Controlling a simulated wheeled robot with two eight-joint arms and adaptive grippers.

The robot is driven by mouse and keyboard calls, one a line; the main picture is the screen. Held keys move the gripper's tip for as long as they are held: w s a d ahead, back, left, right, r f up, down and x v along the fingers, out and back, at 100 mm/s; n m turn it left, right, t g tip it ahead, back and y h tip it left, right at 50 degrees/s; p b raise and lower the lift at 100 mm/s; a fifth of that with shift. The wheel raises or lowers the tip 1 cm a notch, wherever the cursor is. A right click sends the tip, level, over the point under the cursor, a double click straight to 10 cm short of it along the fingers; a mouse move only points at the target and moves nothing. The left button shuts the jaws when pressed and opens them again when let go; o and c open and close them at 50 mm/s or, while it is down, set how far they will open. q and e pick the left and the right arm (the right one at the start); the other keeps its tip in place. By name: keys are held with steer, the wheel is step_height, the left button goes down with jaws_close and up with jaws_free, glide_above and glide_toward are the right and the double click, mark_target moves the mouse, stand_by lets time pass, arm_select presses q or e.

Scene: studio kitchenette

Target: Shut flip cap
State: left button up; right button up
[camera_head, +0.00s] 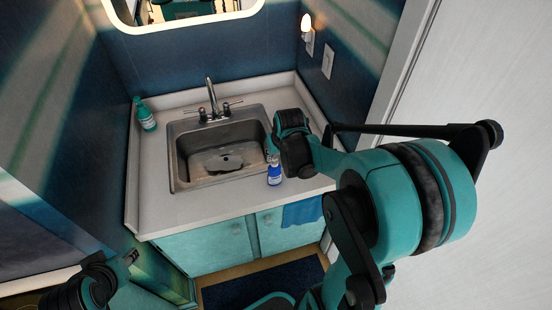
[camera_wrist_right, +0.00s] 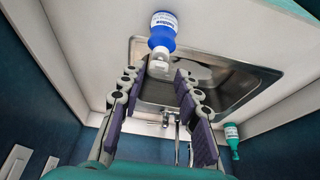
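A small blue and white bottle (camera_head: 275,176) stands on the counter at the front right of the sink. In the right wrist view the bottle (camera_wrist_right: 163,32) is just beyond the fingertips, its pale cap (camera_wrist_right: 158,64) pointing toward the gap between them. Whether the flip lid is raised is too small to tell. My right gripper (camera_wrist_right: 159,74) is open and empty, its two purple-padded fingers spread either side of the cap line. In the head view my right gripper (camera_head: 272,150) is above the bottle. My left gripper (camera_head: 131,257) is low at the left, away from the counter; its fingers are unclear.
A metal sink (camera_head: 180,172) with a faucet (camera_head: 211,98) is left of the bottle. A green bottle (camera_head: 146,116) stands at the counter's back left. A blue towel (camera_head: 302,212) hangs on the cabinet front. A wall closes the right side. The counter's front left is clear.

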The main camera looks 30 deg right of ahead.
mark_target(275, 159)
steer(key=shift+b+x, duration=0.35)
steer(key=shift+x, duration=1.25)
jaws_close()
